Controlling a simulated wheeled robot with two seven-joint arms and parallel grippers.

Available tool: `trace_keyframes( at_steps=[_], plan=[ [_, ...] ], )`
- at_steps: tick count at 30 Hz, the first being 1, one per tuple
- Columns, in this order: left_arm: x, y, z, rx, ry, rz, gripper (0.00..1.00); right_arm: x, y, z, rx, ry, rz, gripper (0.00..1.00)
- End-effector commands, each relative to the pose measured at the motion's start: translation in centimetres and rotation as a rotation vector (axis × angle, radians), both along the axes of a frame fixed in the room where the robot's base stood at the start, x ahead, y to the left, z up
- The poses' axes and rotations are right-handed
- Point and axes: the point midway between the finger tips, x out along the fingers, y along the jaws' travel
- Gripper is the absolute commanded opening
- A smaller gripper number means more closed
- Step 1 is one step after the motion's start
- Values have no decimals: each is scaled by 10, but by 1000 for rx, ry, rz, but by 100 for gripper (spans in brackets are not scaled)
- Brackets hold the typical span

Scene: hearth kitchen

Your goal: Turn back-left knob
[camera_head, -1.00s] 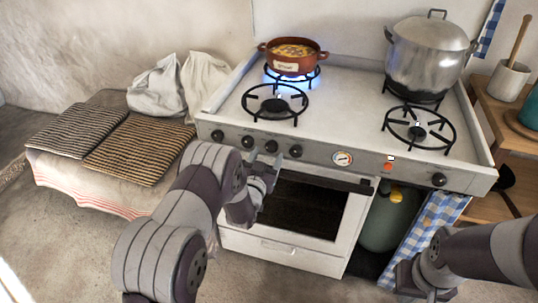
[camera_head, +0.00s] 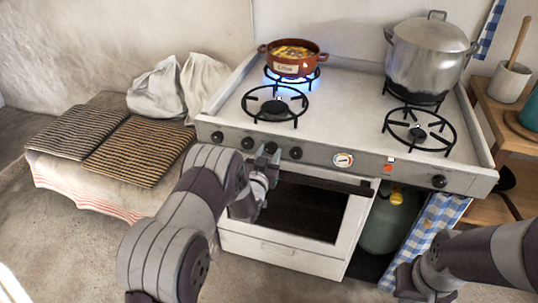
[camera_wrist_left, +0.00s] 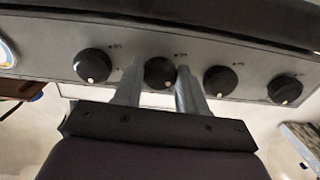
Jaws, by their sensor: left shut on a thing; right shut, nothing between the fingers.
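The stove's left front panel (camera_head: 320,160) carries a row of several black knobs. My left gripper (camera_head: 268,152) is at this row, its fingers shut on the third knob from the left. In the left wrist view this gripped knob (camera_wrist_left: 160,72) sits between the two fingers, with a knob (camera_wrist_left: 95,65) on one side and others on the other side. The back-left burner (camera_head: 317,75) shows blue flame under a brown pot (camera_head: 290,69). My right gripper (camera_head: 404,282) is low at the right, in front of the stove, shut and empty.
A large steel pot (camera_head: 428,62) stands on the back-right burner. The front-left (camera_head: 275,105) and front-right burners (camera_head: 418,133) are bare. A gauge (camera_head: 343,160) and a lone knob (camera_head: 439,181) are further right on the panel. The oven door (camera_head: 295,215) is below.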

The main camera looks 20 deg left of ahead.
Motion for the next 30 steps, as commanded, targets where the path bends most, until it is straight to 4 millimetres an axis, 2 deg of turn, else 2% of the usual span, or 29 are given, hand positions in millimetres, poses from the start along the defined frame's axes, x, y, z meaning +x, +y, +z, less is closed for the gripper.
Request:
trace_keyframes(
  at_steps=[8, 30],
  plan=[
    [0, -1, -1, -180, 5, 0, 11, 0, 0, -7, 0, 0, 0, 0],
    [0, -3, 0, -866, 29, 1, 11, 0, 0, -24, 0, 0, 0, 0]
  ],
)
